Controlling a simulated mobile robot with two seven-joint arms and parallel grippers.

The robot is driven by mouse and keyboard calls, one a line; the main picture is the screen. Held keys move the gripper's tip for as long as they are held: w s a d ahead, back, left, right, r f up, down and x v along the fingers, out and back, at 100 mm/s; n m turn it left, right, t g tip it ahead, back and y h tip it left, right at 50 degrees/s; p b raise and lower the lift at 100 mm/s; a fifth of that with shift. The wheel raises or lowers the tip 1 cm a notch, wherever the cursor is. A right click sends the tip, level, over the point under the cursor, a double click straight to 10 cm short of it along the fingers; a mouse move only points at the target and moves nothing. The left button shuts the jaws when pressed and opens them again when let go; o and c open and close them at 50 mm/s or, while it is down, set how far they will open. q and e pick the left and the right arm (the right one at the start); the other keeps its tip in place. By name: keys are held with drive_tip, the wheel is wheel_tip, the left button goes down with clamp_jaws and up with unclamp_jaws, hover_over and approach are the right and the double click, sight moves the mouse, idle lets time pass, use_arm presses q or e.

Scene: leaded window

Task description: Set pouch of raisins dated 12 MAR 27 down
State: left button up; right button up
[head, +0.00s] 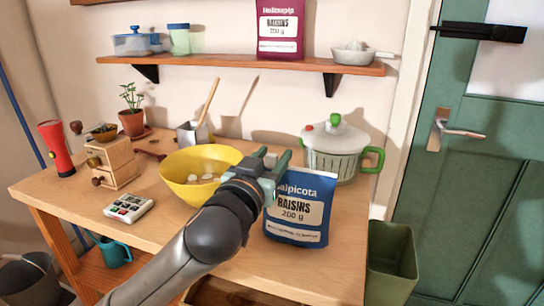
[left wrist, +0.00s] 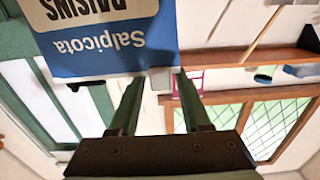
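A blue and white pouch of raisins (head: 300,212) appears to stand upright on the wooden table, right of the yellow bowl. Its label reads RAISINS 200 g; I cannot read a date on it. My left gripper (head: 275,165) is at its upper left corner. In the left wrist view the pouch (left wrist: 110,45) shows upside down, its top edge by the fingertips. The two fingers of the left gripper (left wrist: 160,85) are apart there, with white wall visible between them. A magenta pouch of raisins (head: 281,30) stands on the shelf. My right gripper is out of view.
The yellow bowl (head: 178,185) holds white pieces, close behind my left arm. A white pot with green handles (head: 335,150) stands behind the pouch. A calculator-like device (head: 129,208) lies at the left. The table (head: 310,275) is bare in front of the pouch. A green bin (head: 392,260) stands at right.

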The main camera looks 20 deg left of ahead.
use_arm(q)
drive_tip(key=shift+o, duration=0.4)
drive_tip(key=shift+r, duration=0.15)
drive_tip(key=shift+s, duration=0.2)
drive_tip(key=s, duration=0.6)
drive_tip(key=shift+a, duration=0.1)
drive_tip(key=s+p, duration=0.5)
drive_tip(key=p, duration=0.8)
drive_tip(key=shift+s+a+p, duration=0.15)
drive_tip(key=shift+s+p, duration=0.15)
drive_tip(key=shift+p, duration=0.1)
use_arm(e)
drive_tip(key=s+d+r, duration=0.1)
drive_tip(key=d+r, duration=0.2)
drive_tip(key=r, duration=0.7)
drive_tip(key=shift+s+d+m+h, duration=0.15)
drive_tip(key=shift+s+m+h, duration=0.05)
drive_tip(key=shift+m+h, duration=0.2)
